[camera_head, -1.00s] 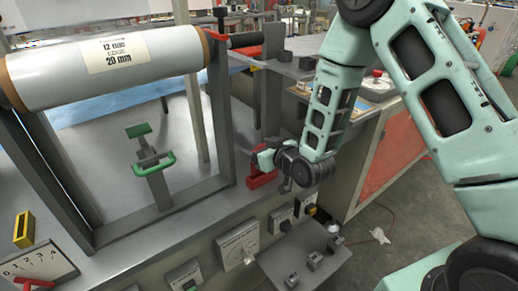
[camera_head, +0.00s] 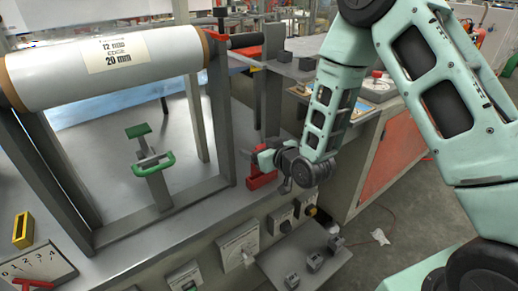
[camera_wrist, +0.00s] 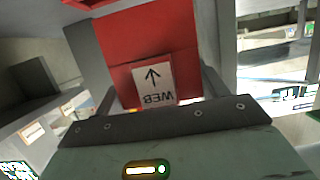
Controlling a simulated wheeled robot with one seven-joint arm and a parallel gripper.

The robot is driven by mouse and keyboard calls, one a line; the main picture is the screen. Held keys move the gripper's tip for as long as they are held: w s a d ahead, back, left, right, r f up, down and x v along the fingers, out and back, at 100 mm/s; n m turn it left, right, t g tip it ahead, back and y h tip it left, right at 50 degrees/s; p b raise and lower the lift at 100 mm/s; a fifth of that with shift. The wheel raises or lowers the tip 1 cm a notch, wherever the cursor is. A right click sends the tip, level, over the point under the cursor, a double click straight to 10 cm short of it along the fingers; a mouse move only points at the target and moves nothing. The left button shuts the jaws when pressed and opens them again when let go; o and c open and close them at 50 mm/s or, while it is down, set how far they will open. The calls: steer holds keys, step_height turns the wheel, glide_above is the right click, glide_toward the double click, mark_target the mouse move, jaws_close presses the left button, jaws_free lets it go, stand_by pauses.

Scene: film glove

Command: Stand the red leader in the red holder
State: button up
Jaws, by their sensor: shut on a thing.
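The red leader (camera_wrist: 150,55) fills the middle of the wrist view, a flat red piece with a white label reading "WEB" and an arrow. My gripper (camera_wrist: 158,85) is shut on it, with a grey finger on either side. In the head view my gripper (camera_head: 262,157) is low beside the machine's right upright. A red block (camera_head: 262,180), which looks like the red holder, shows just under it on the machine ledge. A red edge (camera_wrist: 88,3) also shows at the top of the wrist view. I cannot tell whether leader and holder touch.
A large film roll (camera_head: 110,68) spans the frame at upper left. A green-handled stand (camera_head: 152,162) is on the bed left of my gripper. A yellow block (camera_head: 23,229) is at far left. A grey shelf (camera_head: 305,258) with small blocks juts out below.

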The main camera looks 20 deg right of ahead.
steer(key=shift+f+b, duration=2.1)
steer(key=o, duration=1.1)
steer(key=shift+p+v, duration=8.7)
steer(key=shift+p, duration=0.05)
steer(key=shift+w+a, duration=0.1)
